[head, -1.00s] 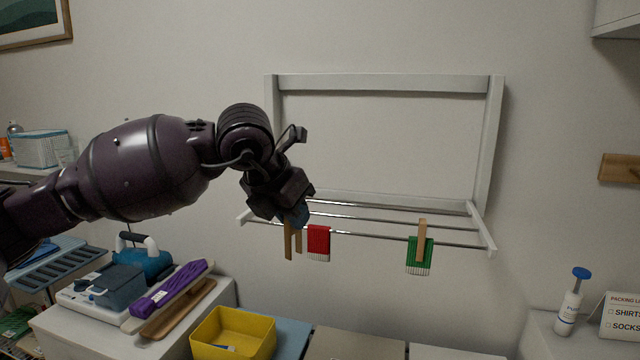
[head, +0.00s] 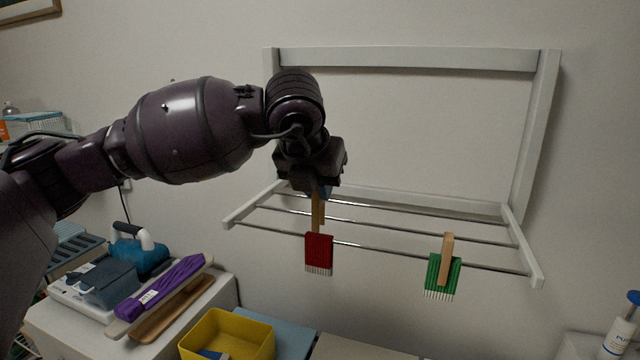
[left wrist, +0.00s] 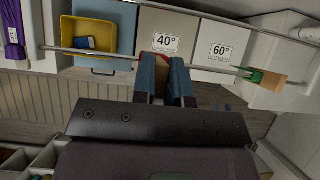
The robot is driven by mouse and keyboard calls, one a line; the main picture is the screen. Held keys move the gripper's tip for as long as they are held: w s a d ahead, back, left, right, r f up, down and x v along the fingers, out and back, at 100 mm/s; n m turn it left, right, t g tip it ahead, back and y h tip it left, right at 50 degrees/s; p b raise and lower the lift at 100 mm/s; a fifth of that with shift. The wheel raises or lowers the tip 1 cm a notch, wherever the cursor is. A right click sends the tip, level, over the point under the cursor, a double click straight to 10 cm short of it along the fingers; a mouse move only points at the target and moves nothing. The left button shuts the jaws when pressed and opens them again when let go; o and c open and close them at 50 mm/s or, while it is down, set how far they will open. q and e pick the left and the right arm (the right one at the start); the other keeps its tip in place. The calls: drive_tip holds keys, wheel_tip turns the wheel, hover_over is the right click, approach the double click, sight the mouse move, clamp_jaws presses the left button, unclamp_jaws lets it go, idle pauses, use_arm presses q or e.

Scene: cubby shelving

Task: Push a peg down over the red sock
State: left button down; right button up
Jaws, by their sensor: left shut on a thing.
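The red sock (head: 319,255) hangs over the front rod of the wall rack. My left gripper (head: 322,190) is above it, shut on a wooden peg (head: 317,212) that points down. The peg's lower end meets the top edge of the sock in the head view; I cannot tell whether its prongs straddle the rod. In the left wrist view, the blue fingers of my left gripper (left wrist: 164,72) hold the peg, and a sliver of the red sock (left wrist: 163,58) shows just beyond them. My right gripper is not in view.
A green sock (head: 440,284) hangs on the same rod to the right, with a wooden peg (head: 446,258) over it. The white rack frame (head: 540,130) is on the wall. Below are a yellow bin (head: 228,340) and a purple folded item (head: 165,287).

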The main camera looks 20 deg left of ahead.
sight(319, 204)
use_arm(q)
drive_tip(key=shift+w+f+b, duration=0.1)
drive_tip(key=shift+b, duration=0.3)
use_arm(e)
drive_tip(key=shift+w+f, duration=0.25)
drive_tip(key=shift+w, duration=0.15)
use_arm(q)
drive_tip(key=shift+f, duration=0.35)
drive_tip(key=shift+f+b, duration=1)
drive_tip(key=shift+f, duration=0.65)
drive_tip(key=shift+f+b, duration=0.45)
drive_tip(key=shift+f, duration=0.2)
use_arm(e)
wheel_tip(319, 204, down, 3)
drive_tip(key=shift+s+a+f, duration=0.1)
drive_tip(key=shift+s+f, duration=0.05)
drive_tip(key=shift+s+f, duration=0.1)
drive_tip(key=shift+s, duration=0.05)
use_arm(q)
drive_tip(key=c, duration=1.1)
unclamp_jaws()
